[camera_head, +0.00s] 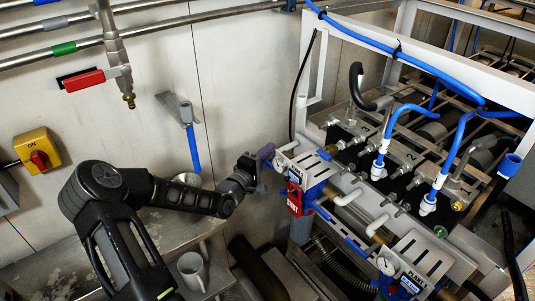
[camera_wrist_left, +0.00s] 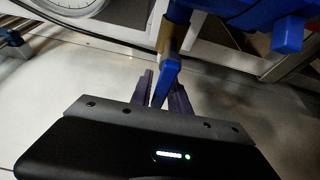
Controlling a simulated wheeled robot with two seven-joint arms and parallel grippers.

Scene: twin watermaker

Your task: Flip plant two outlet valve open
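My left gripper (camera_head: 265,154) has purple fingers and reaches in from the left to the near left end of the watermaker frame. In the left wrist view, a blue valve lever (camera_wrist_left: 166,80) hangs from a brass-coloured fitting (camera_wrist_left: 172,38). Its lower end overlaps the narrow space between the two fingers of the gripper (camera_wrist_left: 163,100). Whether they press on it I cannot tell. In the head view the fingers hide most of this spot. A blue-and-white panel (camera_head: 318,168) sits just to the right. Another panel, with a label reading PLANT (camera_head: 412,280), sits lower right. My right gripper is out of view.
A red tag or lock (camera_head: 294,198) hangs below the nearer panel. White frame bars (camera_head: 470,72) and blue hoses (camera_head: 408,67) rise to the right. A pipe valve with a red handle (camera_head: 84,81) is on the wall.

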